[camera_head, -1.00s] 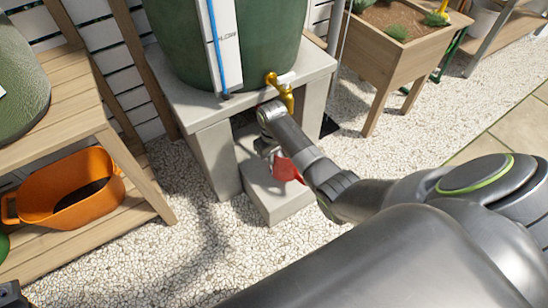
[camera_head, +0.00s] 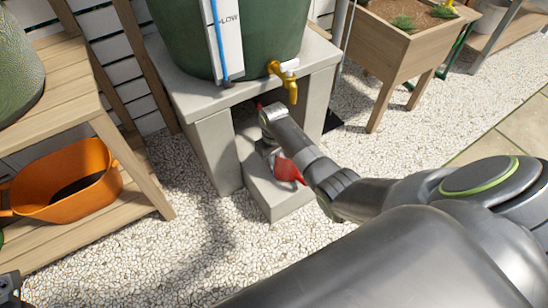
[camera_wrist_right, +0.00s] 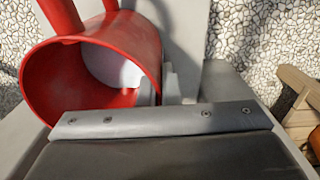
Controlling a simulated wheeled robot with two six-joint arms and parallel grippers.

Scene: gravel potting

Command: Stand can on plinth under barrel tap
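The red can (camera_head: 288,170) shows partly past my right wrist in the head view, low over the small concrete plinth (camera_head: 282,202). In the right wrist view the can (camera_wrist_right: 40,88) fills the upper left, its round mouth facing the camera. My right gripper (camera_head: 268,150) is at the can; grey finger parts (camera_wrist_right: 174,86) show beside its rim. The grip and the can's contact with the plinth are hidden. The brass barrel tap (camera_head: 286,80) is above and behind my wrist. A dark part of my left gripper (camera_head: 10,287) shows at the lower left corner.
The green barrel (camera_head: 275,35) stands on a concrete stand (camera_head: 212,140), whose legs and top closely surround my right wrist. A wooden bench (camera_head: 70,95) with an orange tub (camera_head: 75,205) is left. A wooden planter (camera_head: 385,65) is right. Open gravel lies in front.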

